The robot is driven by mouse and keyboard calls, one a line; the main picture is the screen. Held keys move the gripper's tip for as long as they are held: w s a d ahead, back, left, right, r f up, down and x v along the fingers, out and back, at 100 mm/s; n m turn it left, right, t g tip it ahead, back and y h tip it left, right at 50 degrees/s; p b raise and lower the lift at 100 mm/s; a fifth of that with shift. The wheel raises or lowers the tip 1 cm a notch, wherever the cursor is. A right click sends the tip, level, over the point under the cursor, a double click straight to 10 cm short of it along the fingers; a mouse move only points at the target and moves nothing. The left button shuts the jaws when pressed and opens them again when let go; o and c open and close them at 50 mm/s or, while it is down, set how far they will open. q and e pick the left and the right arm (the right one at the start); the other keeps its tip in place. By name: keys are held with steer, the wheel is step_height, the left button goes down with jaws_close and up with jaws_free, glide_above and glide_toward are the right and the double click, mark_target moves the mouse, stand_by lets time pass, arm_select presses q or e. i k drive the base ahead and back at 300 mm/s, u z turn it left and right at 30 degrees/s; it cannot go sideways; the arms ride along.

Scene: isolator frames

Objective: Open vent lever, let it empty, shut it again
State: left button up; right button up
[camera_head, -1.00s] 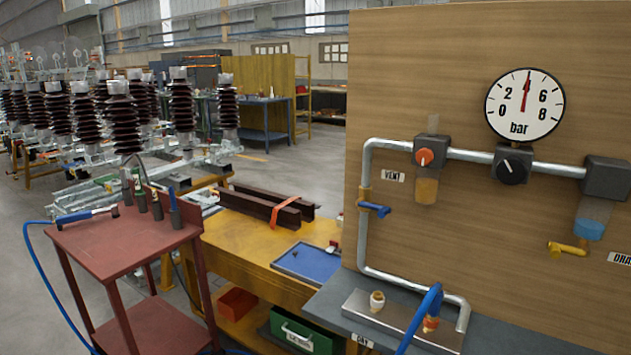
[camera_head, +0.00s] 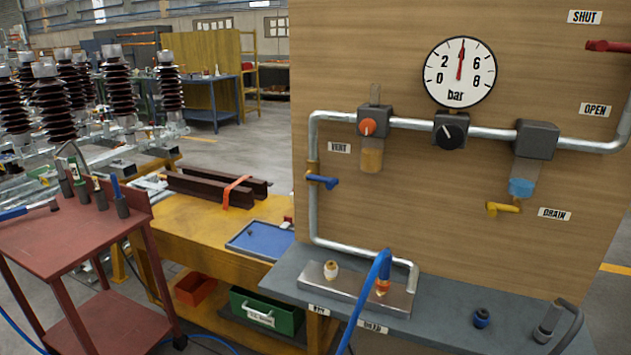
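The blue vent lever (camera_head: 323,181) sits on the left vertical pipe, just below the VENT label (camera_head: 340,147). Its handle points to the right, roughly level. The pressure gauge (camera_head: 459,72) above the pipe has its red needle pointing almost straight up, between 2 and 6 bar. A yellow lever (camera_head: 504,208) sits by the DRAIN label (camera_head: 554,213), under the bowl with blue liquid (camera_head: 521,187). A red lever (camera_head: 608,46) at the upper right is beside the SHUT label (camera_head: 584,17), above the OPEN label (camera_head: 596,109). Neither of my grippers shows.
A grey shelf (camera_head: 440,328) below the wooden panel (camera_head: 420,180) carries a metal block (camera_head: 340,287) with a blue hose (camera_head: 374,285). A red trolley (camera_head: 70,235) stands at left, beside a yellow bench (camera_head: 190,222). A dark fitting (camera_head: 481,318) lies on the shelf.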

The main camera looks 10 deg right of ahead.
mark_target(331, 183)
steer(key=k, duration=0.5)
steer(key=z, duration=1.35)
steer(key=i, duration=1)
steer(key=u, duration=0.95)
